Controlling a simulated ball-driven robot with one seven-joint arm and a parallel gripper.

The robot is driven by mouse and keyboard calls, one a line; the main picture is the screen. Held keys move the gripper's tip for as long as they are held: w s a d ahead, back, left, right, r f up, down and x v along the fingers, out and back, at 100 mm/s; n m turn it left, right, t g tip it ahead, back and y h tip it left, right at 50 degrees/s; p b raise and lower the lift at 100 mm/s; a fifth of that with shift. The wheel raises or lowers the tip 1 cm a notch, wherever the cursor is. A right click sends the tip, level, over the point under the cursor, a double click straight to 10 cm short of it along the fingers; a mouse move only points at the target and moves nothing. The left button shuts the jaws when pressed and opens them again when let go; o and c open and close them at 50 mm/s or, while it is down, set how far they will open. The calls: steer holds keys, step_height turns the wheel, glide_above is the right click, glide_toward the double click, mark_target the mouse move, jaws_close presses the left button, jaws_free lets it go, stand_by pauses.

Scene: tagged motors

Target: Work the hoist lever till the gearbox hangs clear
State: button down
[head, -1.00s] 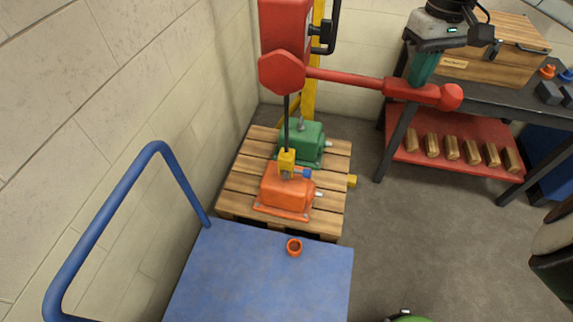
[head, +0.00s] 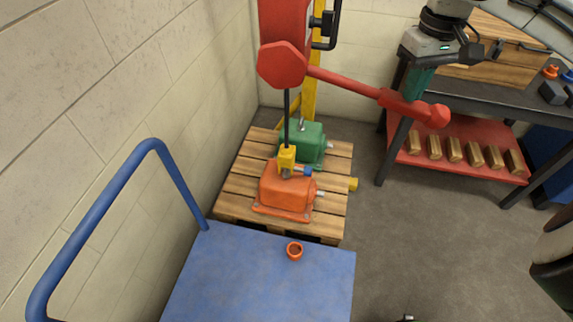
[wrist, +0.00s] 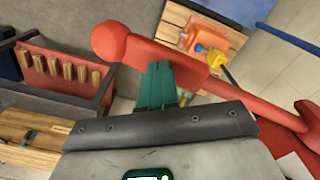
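The red hoist lever (head: 345,86) slopes down to the right from the hoist's red hub (head: 284,65). My gripper (head: 415,97) has its green fingers on the thick lever grip, near the rounded end, and looks shut on it. In the wrist view the lever (wrist: 155,50) crosses in front of the green fingers (wrist: 158,85). The orange gearbox (head: 287,192) is on the wooden pallet (head: 236,203), under the yellow hook block (head: 287,158) on the dark hoist line. I cannot tell whether its base touches the slats. It also shows in the wrist view (wrist: 198,36).
A green gearbox (head: 303,140) stands behind on the pallet. A blue cart (head: 250,285) with an orange ring (head: 294,251) is in front. A workbench (head: 490,95) with a red lower shelf (head: 480,170) and a wooden box (head: 500,60) is at right. Grey floor between is clear.

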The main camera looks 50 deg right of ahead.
mark_target(404, 102)
steer(key=shift+f, duration=0.2)
steer(key=shift+w+a+f+b, duration=0.1)
steer(key=shift+w+f+b, duration=0.1)
steer(key=shift+f+b, duration=0.55)
steer(key=shift+w+a+f+b, duration=0.15)
steer(key=shift+f+b, duration=0.3)
steer(key=shift+f, duration=0.55)
step_height(404, 102, up, 17)
steer(key=p, duration=1.7)
steer(key=shift+r, duration=0.2)
steer(key=shift+d, duration=0.1)
steer(key=shift+f+b, duration=0.8)
steer(key=shift+f, duration=0.35)
steer(key=shift+f, duration=0.1)
